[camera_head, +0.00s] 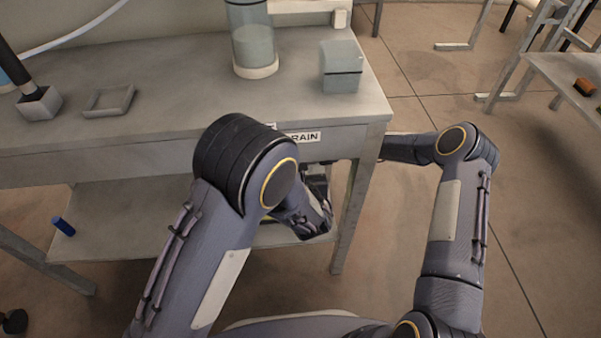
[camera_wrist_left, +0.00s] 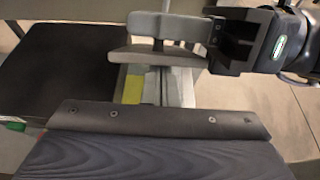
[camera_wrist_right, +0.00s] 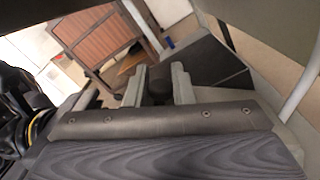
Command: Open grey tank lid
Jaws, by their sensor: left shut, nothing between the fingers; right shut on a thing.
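My right gripper (camera_wrist_right: 158,82) has its two grey fingers apart, closed around a small black knob-like part (camera_wrist_right: 158,92) in the right wrist view. I cannot tell whether this part belongs to the lid. My left gripper (camera_wrist_left: 162,42) is shut and empty in the left wrist view. The dark end of my right arm shows just right of it. In the head view both arms reach under the bench top near its front right corner, and their fingers are mostly hidden. A grey box (camera_head: 341,75) with a dark seam stands on the bench; I cannot tell whether it is the tank.
The bench top (camera_head: 180,80) carries a clear cylinder (camera_head: 253,45), a small square tray (camera_head: 108,100) and a grey block (camera_head: 39,104). A bench leg (camera_head: 350,220) stands between my arms. The lower shelf (camera_head: 120,215) holds a blue item (camera_head: 63,226).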

